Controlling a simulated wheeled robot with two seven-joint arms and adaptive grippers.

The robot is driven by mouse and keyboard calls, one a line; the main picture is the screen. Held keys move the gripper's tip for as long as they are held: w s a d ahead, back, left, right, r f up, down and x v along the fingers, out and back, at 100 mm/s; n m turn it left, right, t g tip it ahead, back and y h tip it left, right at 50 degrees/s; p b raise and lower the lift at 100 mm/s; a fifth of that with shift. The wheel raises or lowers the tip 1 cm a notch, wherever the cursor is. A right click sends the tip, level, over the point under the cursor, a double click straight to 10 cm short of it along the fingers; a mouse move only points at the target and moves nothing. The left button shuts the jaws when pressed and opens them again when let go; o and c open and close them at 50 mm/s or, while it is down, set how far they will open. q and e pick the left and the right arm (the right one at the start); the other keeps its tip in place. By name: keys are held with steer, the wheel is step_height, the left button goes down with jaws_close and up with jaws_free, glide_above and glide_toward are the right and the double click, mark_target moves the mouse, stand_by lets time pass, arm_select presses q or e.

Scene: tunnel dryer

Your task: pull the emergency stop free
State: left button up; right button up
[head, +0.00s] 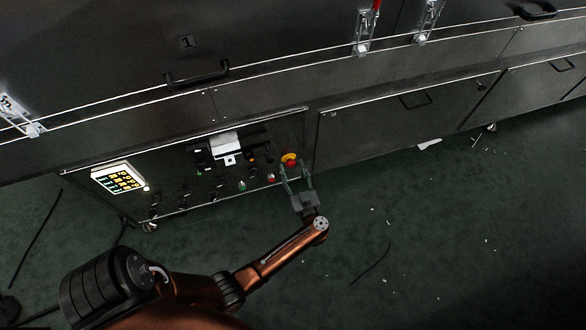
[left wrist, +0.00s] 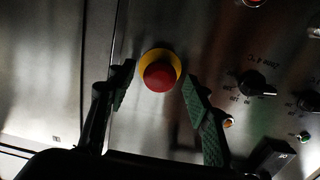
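The emergency stop (head: 291,160) is a red mushroom button on a yellow collar, at the right end of the control panel in the head view. In the left wrist view the emergency stop (left wrist: 160,75) sits between and just beyond the two fingertips. My left gripper (head: 295,175) is open in front of it, with a finger to each side. The left gripper's green-padded fingers (left wrist: 158,80) show apart in the left wrist view, with no clear contact on the button. My right gripper is not in view.
The control panel (head: 170,203) carries several knobs and small buttons and a lit display (head: 119,178). A black knob (left wrist: 256,84) is right of the fingers in the left wrist view. Cables and small debris lie on the green floor (head: 440,230).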

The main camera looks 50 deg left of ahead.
arm_select(q)
jaws_close()
stand_by(0.3)
steer(key=shift+s, duration=0.1)
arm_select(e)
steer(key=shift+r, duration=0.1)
